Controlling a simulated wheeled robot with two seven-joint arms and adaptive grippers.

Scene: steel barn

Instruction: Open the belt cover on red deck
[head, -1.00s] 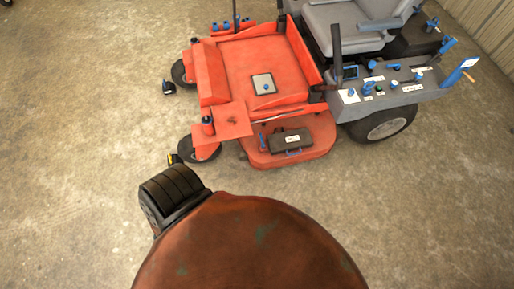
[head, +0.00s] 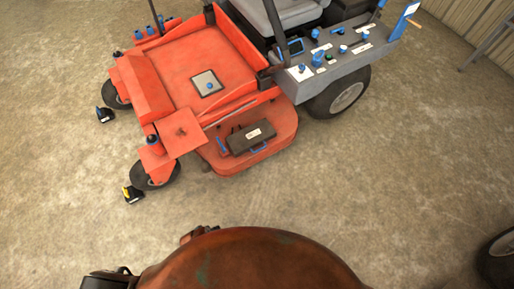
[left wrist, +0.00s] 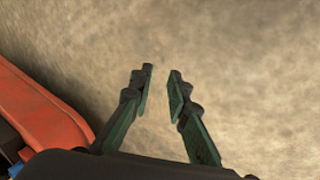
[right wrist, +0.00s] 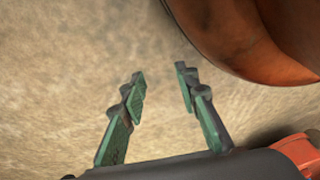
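The red deck (head: 230,165) juts from the near side of a red mower in the head view. The dark belt cover (head: 240,141) lies on it, shut as far as I can tell, with a pale label and a blue handle along its near edge. Another blue piece (head: 221,145) stands at its left end. In the left wrist view my left gripper (left wrist: 161,72) is open and empty over bare floor. In the right wrist view my right gripper (right wrist: 158,72) is open and empty over floor. Neither gripper's fingers show clearly in the head view.
The mower's grey control panel (head: 330,62) with blue knobs and its big rear wheel (head: 346,97) stand right of the deck. A front caster wheel (head: 158,174) is to the left. Concrete floor (head: 330,185) in front is clear.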

